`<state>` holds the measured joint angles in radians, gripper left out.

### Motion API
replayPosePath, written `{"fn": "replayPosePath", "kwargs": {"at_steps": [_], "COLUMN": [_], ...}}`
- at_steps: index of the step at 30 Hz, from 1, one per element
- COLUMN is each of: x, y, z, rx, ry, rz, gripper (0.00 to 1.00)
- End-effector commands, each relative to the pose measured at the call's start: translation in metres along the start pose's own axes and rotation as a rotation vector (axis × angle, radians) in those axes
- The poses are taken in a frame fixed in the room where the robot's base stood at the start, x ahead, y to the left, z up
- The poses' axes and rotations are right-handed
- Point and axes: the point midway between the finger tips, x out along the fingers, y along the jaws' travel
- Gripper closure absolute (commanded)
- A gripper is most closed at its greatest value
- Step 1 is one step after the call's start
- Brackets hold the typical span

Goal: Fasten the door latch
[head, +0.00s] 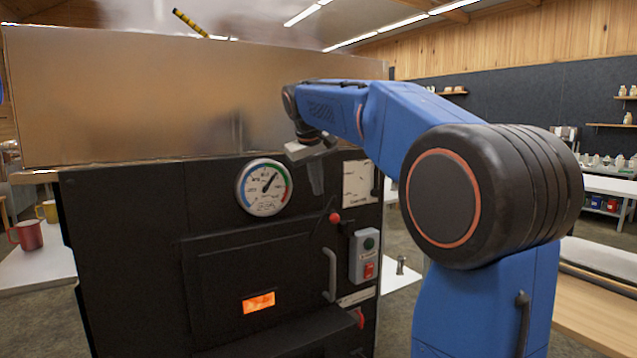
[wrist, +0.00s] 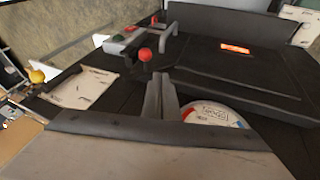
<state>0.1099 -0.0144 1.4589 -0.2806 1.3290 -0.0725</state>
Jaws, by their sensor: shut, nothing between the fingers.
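The black firebox door (head: 220,275) has a glowing orange window and looks closed in its frame; the door also shows in the wrist view (wrist: 245,73). A grey handle (head: 331,274) stands on its right side. A red ball knob (head: 335,217) on a dark lever sits by the door's upper right corner. In the wrist view the knob (wrist: 145,54) is just beyond my fingertips. I cannot tell whether this lever engages the door. My gripper (head: 317,190) is shut and empty, pointing down above the knob, apart from it; its fingers (wrist: 161,82) also show in the wrist view.
A round gauge (head: 264,187) is left of my gripper. A switch box (head: 365,255) with a red button is right of the door handle. A red-tipped lever (head: 360,318) sits lower right. The large metal pan (head: 190,95) is above.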

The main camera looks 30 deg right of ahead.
Motion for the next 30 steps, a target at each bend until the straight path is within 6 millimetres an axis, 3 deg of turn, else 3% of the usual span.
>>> {"fn": "replayPosePath", "kwargs": {"at_steps": [11, 15, 21, 30], "x": [0.068, 0.081, 0.093, 0.095], "y": [0.000, 0.014, 0.022, 0.024], "z": [0.001, 0.005, 0.008, 0.008], "rx": [0.000, 0.003, 0.002, 0.000], "ry": [-0.003, -0.002, -0.001, 0.000], "rz": [0.000, 0.000, 0.000, 0.000], "gripper": [1.00, 1.00, 1.00, 1.00]}}
